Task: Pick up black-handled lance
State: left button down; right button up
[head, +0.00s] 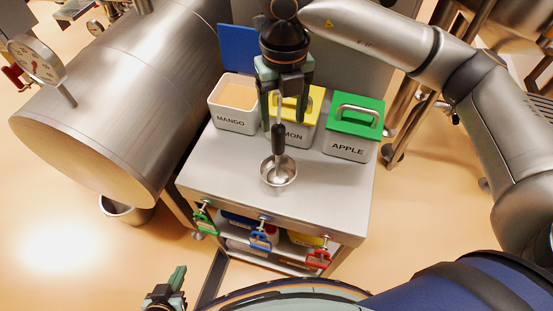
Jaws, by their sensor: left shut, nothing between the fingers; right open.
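A black handle (277,138) stands roughly upright over the steel table, with a thin steel rod showing above and below it. Its lower end meets a small round steel bowl (279,171); I cannot tell whether it is joined to the bowl or stands in it. This is the only black-handled tool I make out. My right gripper (281,119) is open above the table, its fingers pointing down on either side of the rod's upper part in this view. Contact cannot be told. My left gripper (168,288) is shut and empty at the bottom left, away from the table.
Behind the handle stand an open MANGO bin (235,113), a yellow-lidded bin (297,132) partly hidden by my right gripper, and a green-lidded APPLE bin (346,148). A large steel cylinder (120,110) stands left. Coloured clamps (261,239) line the front edge. The front tabletop is mostly clear.

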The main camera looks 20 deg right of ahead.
aim_at(283, 127)
notch_tip(283, 127, down, 4)
jog(key=shift+r, duration=0.2)
jog(key=shift+w+a+f+p, duration=0.15)
jog(key=shift+f+p, duration=0.1)
jog(key=shift+f, duration=0.65)
jog(key=shift+s+a+f+p, duration=0.1)
jog(key=shift+f+p, duration=0.1)
jog(key=shift+f, duration=0.7)
jog(key=shift+w+a+f+p, duration=0.15)
jog(key=shift+f+p, duration=0.1)
jog(key=shift+f, duration=0.65)
jog(key=shift+c, duration=0.2)
grip_shut()
jog(key=shift+r, duration=0.1)
